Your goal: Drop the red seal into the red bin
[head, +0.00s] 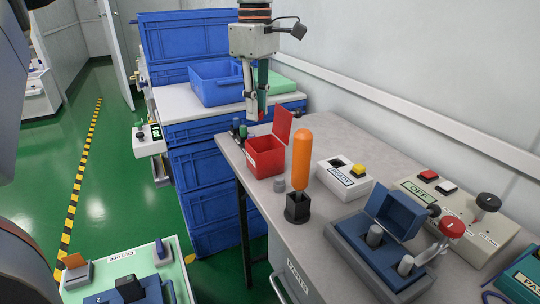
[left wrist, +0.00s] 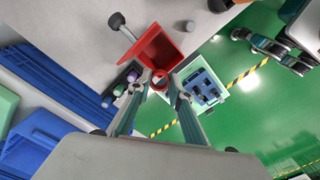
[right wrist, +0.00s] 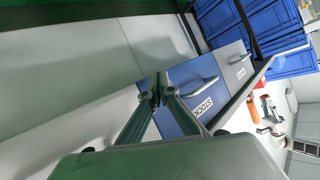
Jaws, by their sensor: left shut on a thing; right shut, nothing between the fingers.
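The red seal (left wrist: 160,84) shows in the left wrist view as a small ring between the fingertips of my left gripper (left wrist: 160,90), which is shut on it. In the head view the left gripper (head: 257,112) points down, with a bit of red at its tips. The red bin (head: 265,160) stands on the grey bench with its lid (head: 282,124) raised. The gripper is above the bin's back left side, apart from it. The bin also shows beyond the seal in the left wrist view (left wrist: 168,46). My right gripper (right wrist: 158,94) is shut and empty, near a drawer front.
An orange-handled tool (head: 302,158) stands upright in a black holder right of the bin. A READY box (head: 344,178) and a blue lidded tester (head: 370,252) are further right. Small dark and green pieces (head: 238,128) sit left of the bin. Blue crates (head: 200,170) are stacked behind.

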